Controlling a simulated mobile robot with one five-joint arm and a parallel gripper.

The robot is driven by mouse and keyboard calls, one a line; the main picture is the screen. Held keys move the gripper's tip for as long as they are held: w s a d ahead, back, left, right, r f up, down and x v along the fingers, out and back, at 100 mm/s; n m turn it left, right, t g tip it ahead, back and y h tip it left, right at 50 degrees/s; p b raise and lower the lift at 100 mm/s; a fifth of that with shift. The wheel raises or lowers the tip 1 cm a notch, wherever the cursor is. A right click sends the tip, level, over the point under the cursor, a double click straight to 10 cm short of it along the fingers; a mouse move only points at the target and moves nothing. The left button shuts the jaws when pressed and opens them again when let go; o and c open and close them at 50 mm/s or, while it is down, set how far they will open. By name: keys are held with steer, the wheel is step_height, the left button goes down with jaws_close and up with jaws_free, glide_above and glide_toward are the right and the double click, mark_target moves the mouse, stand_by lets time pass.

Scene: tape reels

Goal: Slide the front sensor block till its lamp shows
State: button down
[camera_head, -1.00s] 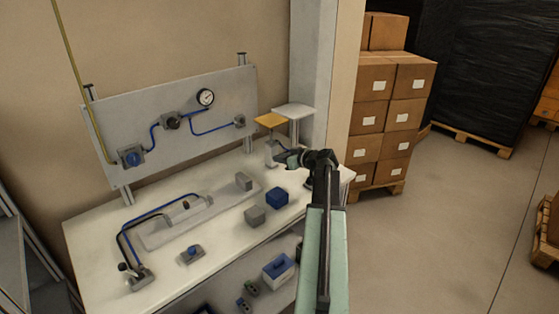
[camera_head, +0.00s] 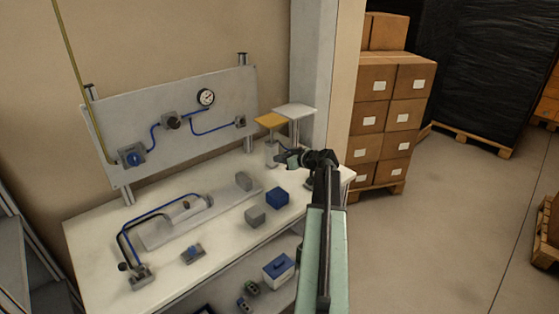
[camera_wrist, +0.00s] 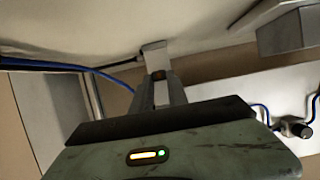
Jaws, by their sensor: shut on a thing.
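My gripper (camera_head: 281,157) is over the right end of the bench, beside the post of the yellow-topped stand. In the wrist view its fingers (camera_wrist: 158,88) are shut on a small pale piece (camera_wrist: 153,52), with a reddish-brown spot between them. I cannot tell for certain whether this piece is the front sensor block. A dark cable runs close to it, with a blue hose beside it. I see no lit lamp on it. A pale cylinder (camera_head: 187,206) lies on a long grey plate on the bench, with blue and black lines to it.
A blue block (camera_head: 277,197) and grey blocks (camera_head: 255,215) stand on the bench near the front. The upright panel (camera_head: 190,105) with gauge and hoses closes the back. Yellow (camera_head: 271,120) and white-topped stands rise near my gripper.

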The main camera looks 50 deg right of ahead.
step_height(320, 180, up, 4)
steer(key=p, duration=0.4)
steer(key=shift+f, duration=0.1)
steer(key=c, duration=1.3)
jaws_free()
steer(key=p+v, duration=0.2)
steer(key=v, duration=0.5)
steer(key=shift+s+p, duration=0.4)
